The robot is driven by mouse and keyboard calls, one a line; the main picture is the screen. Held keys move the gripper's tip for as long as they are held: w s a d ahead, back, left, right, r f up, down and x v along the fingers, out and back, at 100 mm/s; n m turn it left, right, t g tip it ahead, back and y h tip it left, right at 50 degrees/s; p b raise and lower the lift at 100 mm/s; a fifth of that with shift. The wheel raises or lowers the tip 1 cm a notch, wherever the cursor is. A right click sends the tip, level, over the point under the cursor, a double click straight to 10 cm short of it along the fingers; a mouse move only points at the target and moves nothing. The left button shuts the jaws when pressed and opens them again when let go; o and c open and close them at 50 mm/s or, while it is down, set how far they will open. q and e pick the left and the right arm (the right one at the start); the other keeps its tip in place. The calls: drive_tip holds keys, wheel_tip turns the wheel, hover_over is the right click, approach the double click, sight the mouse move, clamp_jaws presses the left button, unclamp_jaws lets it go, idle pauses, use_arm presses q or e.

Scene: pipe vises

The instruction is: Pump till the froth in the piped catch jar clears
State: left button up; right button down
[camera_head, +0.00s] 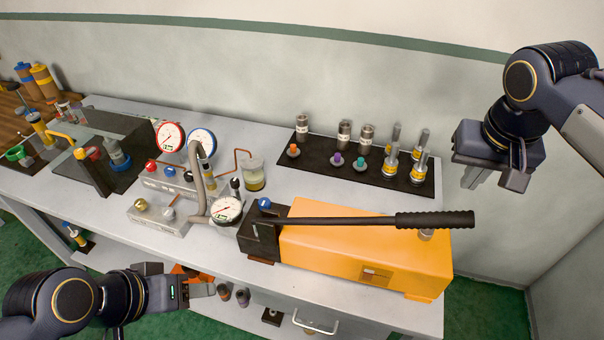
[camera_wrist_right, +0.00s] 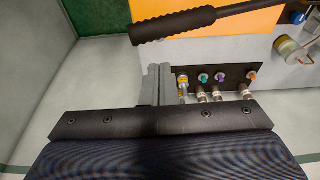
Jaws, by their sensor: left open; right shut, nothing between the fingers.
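The hand pump (camera_head: 365,250) is an orange body with a black block on its left end. Its long lever (camera_head: 350,221) lies nearly level above the body, with a ribbed black grip (camera_head: 435,219) at the right end; the grip also shows in the right wrist view (camera_wrist_right: 175,24). My left gripper (camera_head: 212,289) is open and empty before the bench's front edge.
Three dial gauges, including a front one (camera_head: 227,210), and bent pipes crowd the manifold blocks (camera_head: 158,215) left of the pump. A black mat (camera_head: 330,176) with several metal fittings and coloured plugs lies behind it. A drawer handle (camera_head: 315,325) is below the bench front.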

sight(458, 220)
drive_tip(key=shift+w+a+f, duration=0.1)
drive_tip(key=shift+a+f, duration=0.2)
drive_tip(key=shift+f, duration=0.25)
drive_tip(key=shift+f+b, duration=0.35)
drive_tip(key=shift+b, duration=0.05)
drive_tip(key=b+x, duration=0.2)
drive_tip(key=s+b+x, duration=0.1)
drive_tip(key=b+x, duration=0.1)
drive_tip(key=x, duration=0.1)
drive_tip(key=shift+s+f+b, duration=0.15)
drive_tip(key=shift+f+b, duration=0.15)
drive_tip(key=shift+f, duration=0.1)
drive_tip(key=shift+f, duration=0.1)
drive_tip(key=shift+s+d+f+b, duration=0.1)
drive_tip(key=shift+d+f+b, duration=0.15)
drive_tip(key=shift+f+b, duration=0.55)
drive_tip(key=shift+d+f+b, duration=0.25)
drive_tip(key=shift+f+b, duration=0.35)
drive_tip(key=shift+f, duration=0.3)
drive_tip(key=shift+s+d+f+b, duration=0.1)
drive_tip(key=shift+d+f+b, duration=0.1)
drive_tip(key=shift+f+b, duration=0.6)
drive_tip(key=shift+f, duration=0.1)
drive_tip(key=shift+d+f+b, duration=0.25)
drive_tip(key=shift+f+b, duration=0.6)
drive_tip(key=shift+f, duration=0.25)
drive_tip(key=shift+d+f+b, duration=0.2)
drive_tip(key=shift+f+b, duration=0.65)
drive_tip(key=shift+f, duration=0.4)
